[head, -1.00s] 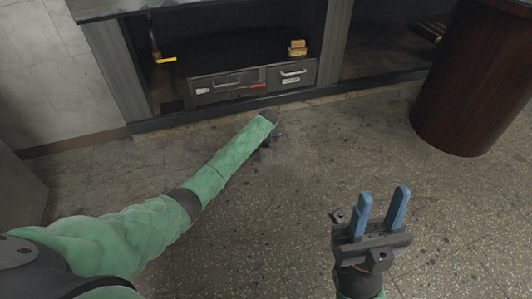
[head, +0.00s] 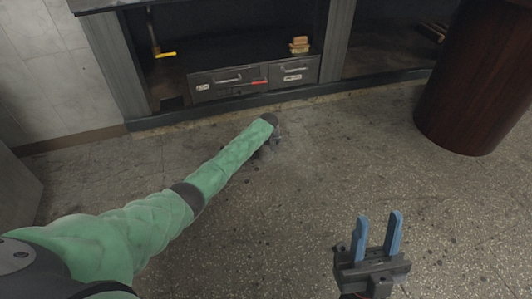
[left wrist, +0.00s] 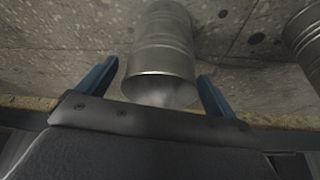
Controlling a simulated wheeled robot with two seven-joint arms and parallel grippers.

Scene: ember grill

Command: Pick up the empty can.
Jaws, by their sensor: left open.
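A silver ribbed metal can (left wrist: 160,45) shows in the left wrist view. Its near end lies between the two blue fingers of my left gripper (left wrist: 158,70), with a gap on each side, and the fingers are open. A second silver can (left wrist: 308,36) is cut off at the right edge of that view. I cannot tell from the outside which can is empty. In the head view my left gripper (head: 272,139) is mostly hidden behind its own green arm, low by the floor, and no can is clear there. My right gripper (head: 379,217) is open and empty at the lower right.
A dark shelf unit with grey drawers (head: 227,80) stands at the back, with small tan blocks (head: 299,45) on top of the drawers. A dark brown round bin (head: 468,90) stands at the right. The speckled floor (head: 330,160) between is clear.

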